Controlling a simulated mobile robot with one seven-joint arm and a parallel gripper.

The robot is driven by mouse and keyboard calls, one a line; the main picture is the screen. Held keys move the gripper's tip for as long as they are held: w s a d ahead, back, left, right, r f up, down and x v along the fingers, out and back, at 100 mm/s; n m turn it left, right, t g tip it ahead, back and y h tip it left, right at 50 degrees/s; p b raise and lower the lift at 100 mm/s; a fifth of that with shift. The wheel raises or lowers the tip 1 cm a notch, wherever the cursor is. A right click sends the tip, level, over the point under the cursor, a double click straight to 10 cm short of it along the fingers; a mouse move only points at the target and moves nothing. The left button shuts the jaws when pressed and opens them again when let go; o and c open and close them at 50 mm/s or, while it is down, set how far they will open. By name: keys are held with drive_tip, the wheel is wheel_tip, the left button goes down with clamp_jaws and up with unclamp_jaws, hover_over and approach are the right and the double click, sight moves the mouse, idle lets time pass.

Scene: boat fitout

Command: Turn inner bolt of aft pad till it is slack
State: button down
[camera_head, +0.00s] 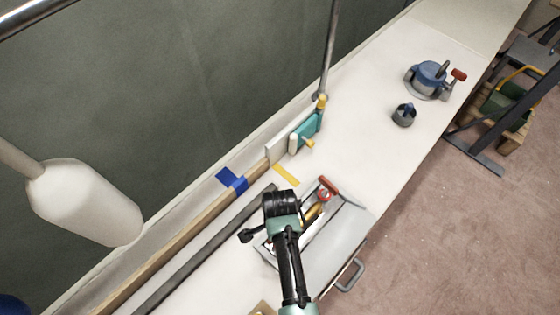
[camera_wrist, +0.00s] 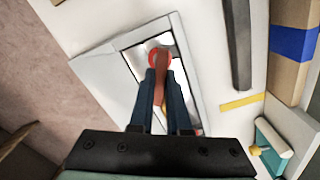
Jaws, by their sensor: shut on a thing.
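My gripper (camera_head: 281,207) is over an open metal tray (camera_head: 347,228) on the white deck. In the wrist view my gripper's two dark fingers (camera_wrist: 161,76) are shut on a red-handled tool (camera_wrist: 160,57), which lies in or just above the tray (camera_wrist: 118,45); I cannot tell whether it is lifted. A teal fitting (camera_head: 306,131) with yellow and cream knobs stands on the deck beside the wooden rail, and shows at the right of the wrist view (camera_wrist: 268,137). I cannot tell whether it is the aft pad. No bolt can be made out clearly.
A long dark bar (camera_head: 205,252) lies beside the tray, along the wooden rail (camera_head: 180,252). Blue tape (camera_head: 232,181) and yellow tape (camera_head: 286,175) mark rail and deck. A blue-grey winch-like device (camera_head: 431,77) and a small dark cup (camera_head: 404,114) stand farther off. Deck between is clear.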

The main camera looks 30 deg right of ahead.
drive_tip(key=n+p, duration=0.1)
drive_tip(key=n, duration=0.4)
drive_tip(key=shift+s+a+n+p, duration=0.1)
drive_tip(key=shift+s+n+p, duration=0.05)
drive_tip(key=shift+n+p, duration=0.2)
drive_tip(key=n+p, duration=0.1)
drive_tip(key=n, duration=0.4)
drive_tip(key=shift+f, duration=0.15)
drive_tip(key=n+p, duration=0.1)
drive_tip(key=n, duration=0.5)
drive_tip(key=shift+s, duration=0.2)
drive_tip(key=n, duration=0.5)
drive_tip(key=shift+n, duration=0.35)
drive_tip(key=shift+f, duration=0.1)
drive_tip(key=c, duration=0.9)
unclamp_jaws()
drive_tip(key=shift+w+r+p, duration=0.1)
drive_tip(key=shift+r+p, duration=0.2)
drive_tip(key=shift+r, duration=0.15)
wheel_tip(320, 180, up, 13)
drive_tip(key=shift+w+r, duration=0.1)
drive_tip(key=shift+w, duration=0.05)
